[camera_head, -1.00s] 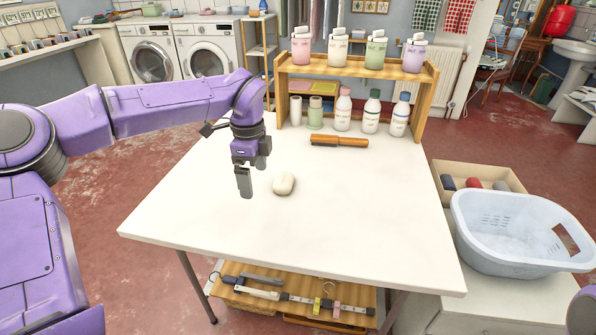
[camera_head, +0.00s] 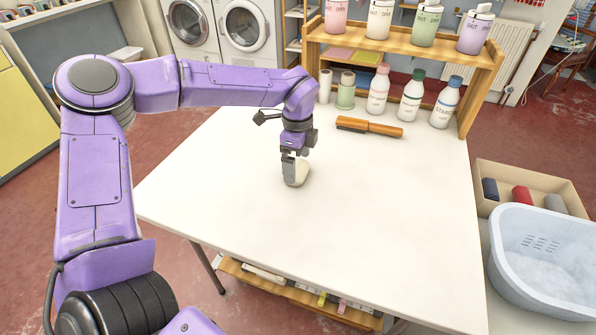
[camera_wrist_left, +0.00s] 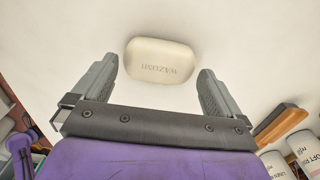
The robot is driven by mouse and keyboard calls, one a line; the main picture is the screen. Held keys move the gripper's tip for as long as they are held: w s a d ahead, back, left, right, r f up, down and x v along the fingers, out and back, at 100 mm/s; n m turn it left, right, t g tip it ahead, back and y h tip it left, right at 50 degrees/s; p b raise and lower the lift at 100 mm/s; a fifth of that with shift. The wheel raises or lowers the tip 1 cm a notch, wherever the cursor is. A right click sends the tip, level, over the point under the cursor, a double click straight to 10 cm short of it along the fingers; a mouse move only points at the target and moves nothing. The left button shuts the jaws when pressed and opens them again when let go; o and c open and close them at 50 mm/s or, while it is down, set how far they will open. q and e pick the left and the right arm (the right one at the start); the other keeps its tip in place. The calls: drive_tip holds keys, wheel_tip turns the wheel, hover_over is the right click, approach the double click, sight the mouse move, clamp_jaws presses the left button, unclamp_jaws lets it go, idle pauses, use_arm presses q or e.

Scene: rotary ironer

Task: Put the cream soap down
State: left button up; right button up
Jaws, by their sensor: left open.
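The cream soap (camera_head: 299,174) is a rounded, pale bar resting on the white table (camera_head: 330,240). In the left wrist view the soap (camera_wrist_left: 160,60) lies flat with stamped lettering facing the camera. My left gripper (camera_head: 290,178) is at the soap and partly covers it in the head view. In the left wrist view the left gripper (camera_wrist_left: 156,68) has its fingers wide apart, one to each side of the soap, with gaps between them and it. My right gripper is out of view.
An orange-brown brush-like tool (camera_head: 369,127) lies behind the soap. A wooden shelf (camera_head: 400,45) with several bottles stands at the table's back. A pale blue basket (camera_head: 545,262) and a box (camera_head: 530,180) are at the right. The table's front and middle are clear.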

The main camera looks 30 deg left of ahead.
sight(300, 167)
use_arm(q)
wheel_tip(300, 167, down, 2)
drive_tip(key=shift+f, duration=0.25)
drive_tip(key=c, duration=0.9)
drive_tip(key=shift+o, duration=0.2)
wheel_tip(300, 167, up, 10)
drive_tip(key=s+d+f+n+p, duration=0.1)
drive_tip(key=d+n+p, duration=0.1)
drive_tip(key=d+n, duration=0.2)
drive_tip(key=s+d+f+n+p, duration=0.1)
drive_tip(key=d+n, duration=0.3)
drive_tip(key=n, duration=0.2)
drive_tip(key=s+d+f+n+p, duration=0.1)
drive_tip(key=d+n+p, duration=0.1)
drive_tip(key=d+n, duration=0.2)
drive_tip(key=shift+s+d+f+n+p, duration=0.1)
drive_tip(key=shift+f+n+p, duration=0.25)
drive_tip(key=shift+n, duration=0.35)
drive_tip(key=shift+s+d+f, duration=0.15)
drive_tip(key=shift+s+f, duration=0.1)
drive_tip(key=shift+f, duration=0.45)
